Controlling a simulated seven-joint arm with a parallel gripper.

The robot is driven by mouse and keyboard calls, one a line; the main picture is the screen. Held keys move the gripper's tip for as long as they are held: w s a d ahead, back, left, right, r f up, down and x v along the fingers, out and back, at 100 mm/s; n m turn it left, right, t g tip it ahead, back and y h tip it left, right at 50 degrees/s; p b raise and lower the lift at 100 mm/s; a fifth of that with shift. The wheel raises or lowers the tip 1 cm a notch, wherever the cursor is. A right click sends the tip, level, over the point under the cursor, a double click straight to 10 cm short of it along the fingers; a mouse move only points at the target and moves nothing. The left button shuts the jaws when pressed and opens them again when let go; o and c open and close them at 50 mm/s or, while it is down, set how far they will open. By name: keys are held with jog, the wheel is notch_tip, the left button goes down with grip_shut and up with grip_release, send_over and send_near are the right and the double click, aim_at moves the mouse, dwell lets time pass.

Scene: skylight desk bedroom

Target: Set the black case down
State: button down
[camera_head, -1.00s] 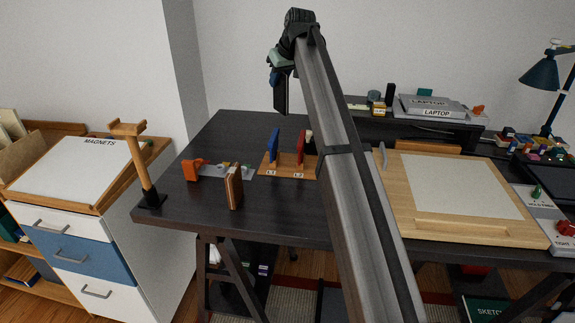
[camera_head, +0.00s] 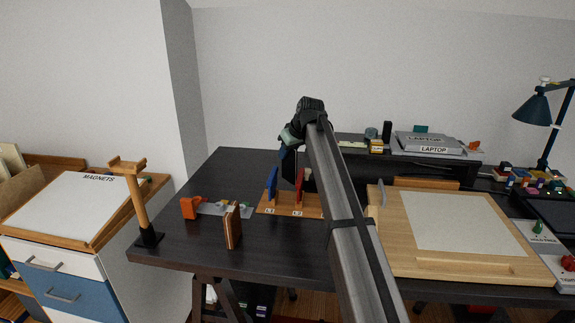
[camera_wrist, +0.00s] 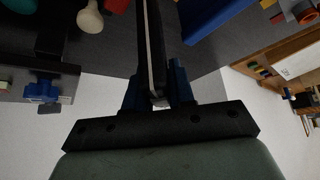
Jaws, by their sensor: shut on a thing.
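My gripper (camera_head: 293,140) is shut on the black case (camera_head: 288,165), a thin dark slab hanging upright below it. In the head view the case overlaps the gap between a blue upright slab (camera_head: 272,184) and a red one (camera_head: 300,182) on a wooden rack (camera_head: 284,209) labelled L1 and L2. Whether the case touches the rack is unclear. In the wrist view the case (camera_wrist: 151,45) runs edge-on between the blue fingers of my gripper (camera_wrist: 157,92). The blue slab is at its right there (camera_wrist: 212,18).
A brown upright block (camera_head: 232,226), an orange clamp-like thing (camera_head: 190,207) and a wooden post stand (camera_head: 139,200) are left of the rack. A drawing board (camera_head: 450,262) lies right of my arm.

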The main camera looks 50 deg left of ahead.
aim_at(288, 164)
jog(key=shift+f, duration=2.25)
jog(key=shift+f, duration=0.15)
jog(key=c, duration=1.2)
grip_release()
jog(key=shift+c, duration=0.2)
jog(key=v, duration=1.2)
